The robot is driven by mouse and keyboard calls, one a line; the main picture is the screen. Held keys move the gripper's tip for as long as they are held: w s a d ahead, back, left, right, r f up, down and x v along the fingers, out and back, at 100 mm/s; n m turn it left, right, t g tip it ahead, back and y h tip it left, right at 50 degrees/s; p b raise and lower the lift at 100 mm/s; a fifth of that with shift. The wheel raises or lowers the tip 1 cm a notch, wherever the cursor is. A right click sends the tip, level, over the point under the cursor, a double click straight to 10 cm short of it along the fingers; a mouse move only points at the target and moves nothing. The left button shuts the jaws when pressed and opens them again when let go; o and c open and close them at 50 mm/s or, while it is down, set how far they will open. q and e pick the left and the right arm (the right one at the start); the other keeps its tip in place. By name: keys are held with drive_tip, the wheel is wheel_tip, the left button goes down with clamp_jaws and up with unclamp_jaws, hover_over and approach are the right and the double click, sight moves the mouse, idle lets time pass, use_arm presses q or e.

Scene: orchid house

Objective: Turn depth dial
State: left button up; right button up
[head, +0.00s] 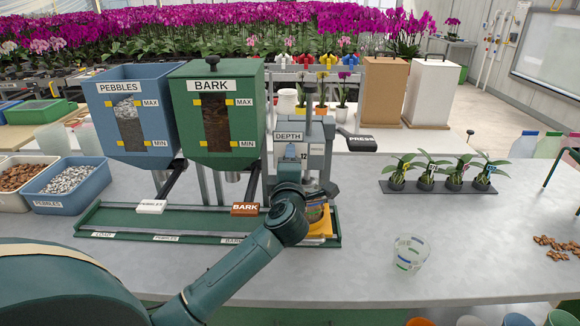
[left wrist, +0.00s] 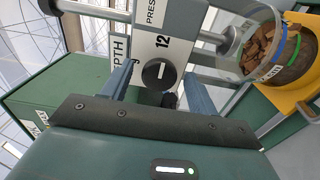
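The depth dial (left wrist: 158,73) is a round black knob with a white line, on a pale panel marked 12 in the left wrist view. Its white line lies roughly across that picture. My left gripper (left wrist: 158,64) is open, with one blue finger on each side of the knob and gaps visible between them. Whether the fingers reach past the knob's face is hard to tell. In the head view, the DEPTH sign (head: 288,136) shows on the press, and my gripper and arm hide the dial. My right gripper is in neither view.
A clear cup of bark (left wrist: 262,48) stands on a yellow base beside the panel. The PRESS lever (head: 361,139) sticks out right. Pebbles (head: 130,115) and bark hoppers (head: 215,165) stand left. An empty cup (head: 410,253) and potted orchids (head: 440,187) are on the grey bench, right.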

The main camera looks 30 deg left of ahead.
use_arm(q)
drive_tip(key=b+v, duration=0.1)
drive_tip(key=v, duration=1.2)
drive_tip(key=shift+s, duration=0.15)
